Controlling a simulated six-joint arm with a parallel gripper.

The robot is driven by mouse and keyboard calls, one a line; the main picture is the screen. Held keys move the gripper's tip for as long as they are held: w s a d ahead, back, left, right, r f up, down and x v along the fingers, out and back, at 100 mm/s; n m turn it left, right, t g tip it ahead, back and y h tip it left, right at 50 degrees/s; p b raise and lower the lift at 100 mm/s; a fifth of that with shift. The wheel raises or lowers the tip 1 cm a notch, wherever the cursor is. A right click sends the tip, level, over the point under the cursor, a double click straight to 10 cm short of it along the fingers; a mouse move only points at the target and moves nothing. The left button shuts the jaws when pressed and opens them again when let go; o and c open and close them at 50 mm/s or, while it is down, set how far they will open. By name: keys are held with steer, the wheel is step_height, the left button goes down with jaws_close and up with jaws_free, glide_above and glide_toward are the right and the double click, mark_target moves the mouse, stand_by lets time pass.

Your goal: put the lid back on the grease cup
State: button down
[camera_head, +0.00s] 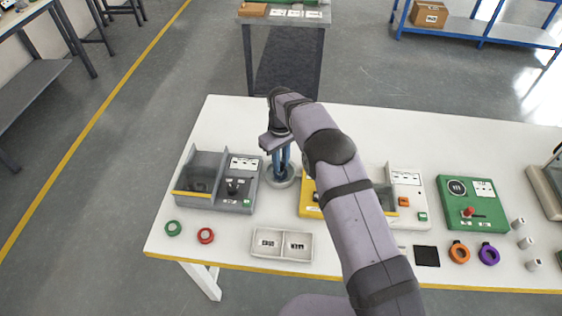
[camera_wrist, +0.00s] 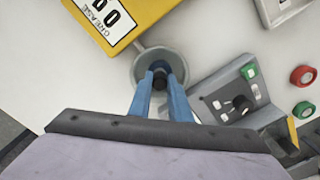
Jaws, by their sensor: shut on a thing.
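The grease cup (camera_head: 283,184) is a grey round dish standing on the white table, just left of a yellow unit. In the wrist view its pale grey rim (camera_wrist: 139,70) shows beside the yellow unit marked GREASE. My gripper (camera_head: 281,168) points down over the cup with its blue fingers. In the wrist view my gripper (camera_wrist: 160,80) is shut on a small dark knob (camera_wrist: 159,75), which looks like the lid's knob. The lid's edge is hard to tell from the cup, and I cannot tell whether the lid touches it. My arm hides part of the yellow unit.
A white two-part tray (camera_head: 281,258), a green ring (camera_head: 173,228) and a red ring (camera_head: 206,236) lie in front. The table behind the cup is clear.

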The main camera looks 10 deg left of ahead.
stand_by(0.4)
steer(key=c, duration=1.6)
jaws_free()
steer(key=shift+o, duration=0.8)
steer(key=o, duration=0.4)
steer(key=shift+c, duration=0.2)
steer(key=shift+r, duration=0.1)
steer(key=shift+r+p, duration=2.15)
steer(key=shift+r, duration=1.25)
